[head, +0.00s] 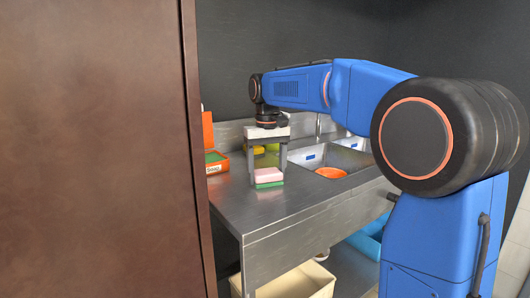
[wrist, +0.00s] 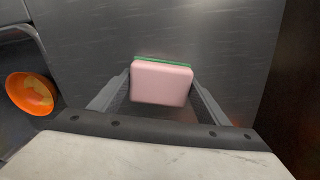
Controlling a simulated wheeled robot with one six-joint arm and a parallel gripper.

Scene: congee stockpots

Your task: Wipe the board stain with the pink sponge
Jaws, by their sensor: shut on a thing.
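The pink sponge (head: 268,175) has a green underside and is at the steel counter's front part in the head view. It also shows in the wrist view (wrist: 161,84), between the two grey fingers. My gripper (head: 267,167) points down and is shut on the sponge, one finger at each side. Whether the sponge touches the counter or is just above it is hard to tell. I cannot make out a board or a stain in either view.
The steel counter (head: 290,205) is bare in front of the sponge. An orange bowl (head: 331,172) is in the sink (head: 345,157) at right. An orange-and-green box (head: 216,163) stands at left, near a brown panel (head: 95,150). A cream bin (head: 295,284) sits below.

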